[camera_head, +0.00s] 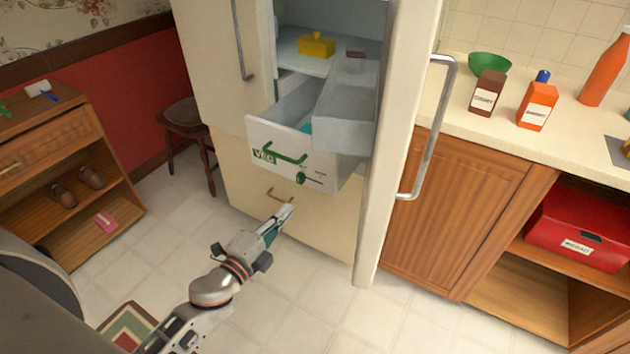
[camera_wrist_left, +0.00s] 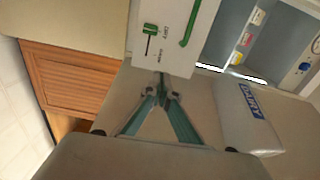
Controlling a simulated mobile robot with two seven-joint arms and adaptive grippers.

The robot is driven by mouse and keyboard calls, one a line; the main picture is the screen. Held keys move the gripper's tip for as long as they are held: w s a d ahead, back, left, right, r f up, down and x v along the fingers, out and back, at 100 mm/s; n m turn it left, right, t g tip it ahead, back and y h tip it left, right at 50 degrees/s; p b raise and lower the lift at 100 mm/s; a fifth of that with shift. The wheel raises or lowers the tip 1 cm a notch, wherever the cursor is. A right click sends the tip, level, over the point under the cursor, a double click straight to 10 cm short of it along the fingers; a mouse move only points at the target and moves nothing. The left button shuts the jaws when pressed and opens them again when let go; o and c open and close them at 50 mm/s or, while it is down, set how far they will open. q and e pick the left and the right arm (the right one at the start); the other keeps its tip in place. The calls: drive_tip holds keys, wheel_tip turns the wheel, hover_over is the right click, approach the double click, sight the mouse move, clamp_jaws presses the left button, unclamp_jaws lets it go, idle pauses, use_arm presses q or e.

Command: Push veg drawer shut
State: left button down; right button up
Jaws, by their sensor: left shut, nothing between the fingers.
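The veg drawer (camera_head: 322,178) sticks out of the open fridge in the head view. Its white front has a green handle (camera_head: 280,157) and a green "VEG" label. In the left wrist view the drawer front (camera_wrist_left: 150,65) is at the top, with the green handle at its right. My left gripper (camera_head: 288,210) is shut and empty, below and in front of the drawer front in the head view. Its fingertips (camera_wrist_left: 162,95) appear just below the drawer front in the wrist view; whether they touch it I cannot tell. My right gripper is out of view.
A pale bin (camera_head: 345,115) juts out at the drawer's right. The fridge door (camera_head: 402,130) stands open on the right. A lower panel with a brass handle (camera_head: 280,195) is beneath. A stool (camera_head: 188,130) stands left. The tiled floor in front is mostly clear.

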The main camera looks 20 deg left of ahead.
use_arm(q)
drive_tip(key=w, duration=0.1)
approach(320, 172)
drive_tip(key=w, duration=0.5)
drive_tip(key=shift+d+p, duration=0.35)
drive_tip(key=shift+p, duration=0.05)
drive_tip(key=shift+w+d+f, duration=0.1)
drive_tip(key=shift+w, duration=0.8)
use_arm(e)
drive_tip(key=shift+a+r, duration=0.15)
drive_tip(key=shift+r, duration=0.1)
use_arm(q)
drive_tip(key=shift+d, duration=0.1)
